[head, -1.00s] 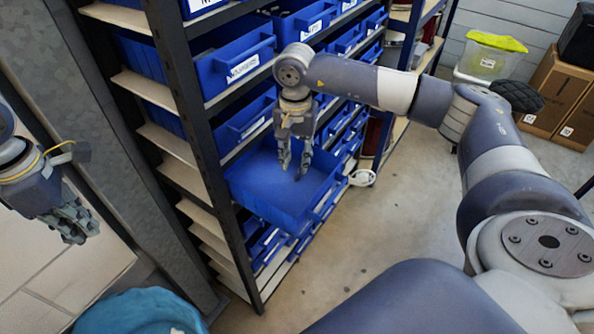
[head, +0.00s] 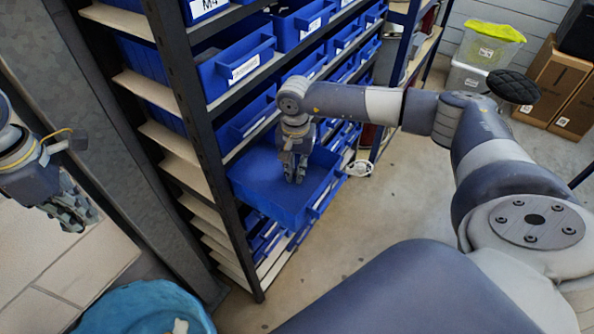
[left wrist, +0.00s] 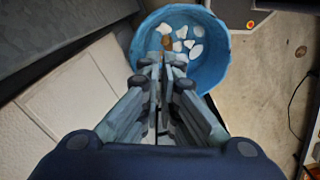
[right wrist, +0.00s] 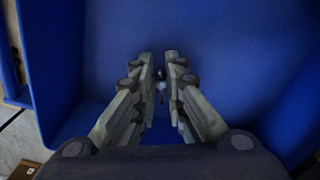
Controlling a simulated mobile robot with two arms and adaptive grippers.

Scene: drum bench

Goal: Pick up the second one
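A blue drawer bin (head: 255,170) is pulled out from the shelf rack. My right gripper (head: 293,178) points down into it. In the right wrist view the fingers (right wrist: 160,65) are close together with a narrow gap between the tips. A small shiny metallic piece (right wrist: 161,84) lies between or just below them, on the blue floor (right wrist: 215,60); contact cannot be told. My left gripper (head: 85,215) hangs at the left, its fingertips (left wrist: 160,65) together and apparently empty. It is far from the drawer.
A blue drum (head: 140,305) stands at bottom left; the left wrist view shows pale pieces (left wrist: 180,45) inside. Dark rack posts (head: 200,130) and other labelled blue bins (head: 235,68) surround the drawer. A white round item (head: 359,168) is beside it. The floor (head: 400,210) is clear.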

